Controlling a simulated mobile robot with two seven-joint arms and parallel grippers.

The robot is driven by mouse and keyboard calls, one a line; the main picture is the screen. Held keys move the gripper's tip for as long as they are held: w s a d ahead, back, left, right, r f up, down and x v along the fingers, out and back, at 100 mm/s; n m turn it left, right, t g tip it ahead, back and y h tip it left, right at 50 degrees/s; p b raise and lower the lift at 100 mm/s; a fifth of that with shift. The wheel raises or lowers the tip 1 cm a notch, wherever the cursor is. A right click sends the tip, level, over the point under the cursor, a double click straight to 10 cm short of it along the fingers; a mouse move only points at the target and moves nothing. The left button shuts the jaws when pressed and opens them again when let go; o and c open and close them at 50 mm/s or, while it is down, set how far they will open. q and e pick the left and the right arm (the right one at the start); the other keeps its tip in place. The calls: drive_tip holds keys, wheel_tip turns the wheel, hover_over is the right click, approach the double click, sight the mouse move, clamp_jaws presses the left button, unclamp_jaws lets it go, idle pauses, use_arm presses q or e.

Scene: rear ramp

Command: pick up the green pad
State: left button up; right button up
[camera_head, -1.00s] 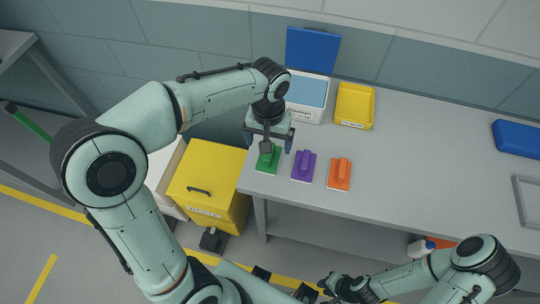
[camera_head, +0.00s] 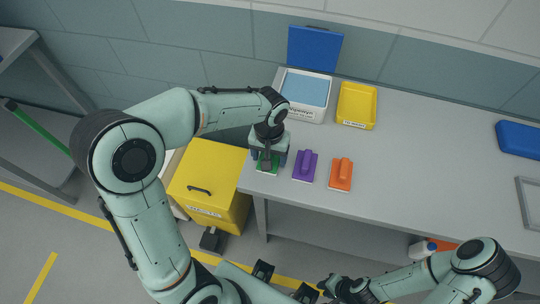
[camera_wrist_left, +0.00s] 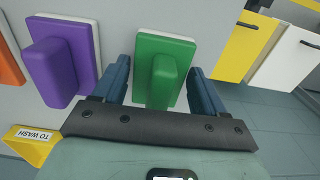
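The green pad (camera_head: 262,170) lies on the grey table near its left end, largely hidden under my left gripper (camera_head: 268,160) in the head view. In the left wrist view the green pad (camera_wrist_left: 165,50) has a white underside and a raised handle. My left gripper (camera_wrist_left: 159,72) is open, with one blue finger on each side of the handle and gaps between. My right gripper (camera_head: 326,286) is low at the bottom of the head view, away from the table top; it is too small to tell whether it is open.
A purple pad (camera_head: 305,166) and an orange pad (camera_head: 341,174) lie to the right. Behind them are a white box (camera_head: 304,112) with a blue inside and a yellow tray (camera_head: 356,106). A yellow bin (camera_head: 211,174) stands left of the table (camera_head: 430,160). The table's middle is clear.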

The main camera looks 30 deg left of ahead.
use_arm(q)
drive_tip(key=c, duration=0.6)
drive_tip(key=shift+r, duration=0.1)
